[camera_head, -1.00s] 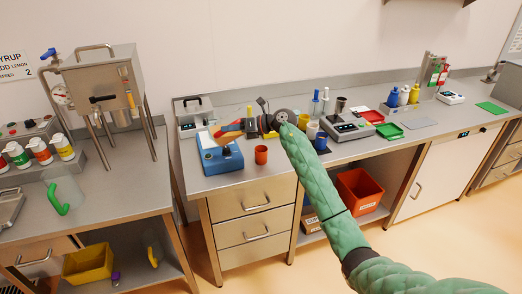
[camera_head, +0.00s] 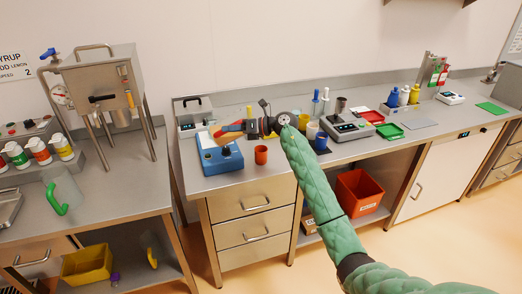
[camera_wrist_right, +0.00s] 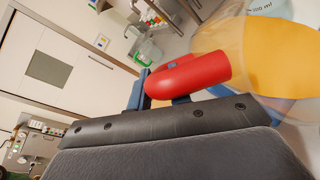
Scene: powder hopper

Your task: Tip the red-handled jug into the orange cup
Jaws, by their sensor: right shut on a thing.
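The orange cup (camera_head: 261,155) stands upright on the steel counter, near its front edge, beside a blue device. My right gripper (camera_head: 247,127) is above and behind the cup in the head view. It is shut on the red handle (camera_wrist_right: 190,76) of the jug. The jug's clear body (camera_wrist_right: 232,40), with yellow-orange powder (camera_wrist_right: 285,65) showing in it, is at the upper right of the wrist view. In the head view the red handle (camera_head: 231,128) shows left of the gripper; the jug's body is too small to judge its tilt exactly. My left gripper is out of view.
The blue device (camera_head: 218,158) stands left of the cup. Behind it is a grey metal box (camera_head: 194,117). A scale (camera_head: 346,128), bottles and a blue cup (camera_head: 321,141) are to the right. A green-handled jug (camera_head: 63,193) stands on the left bench, across a gap.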

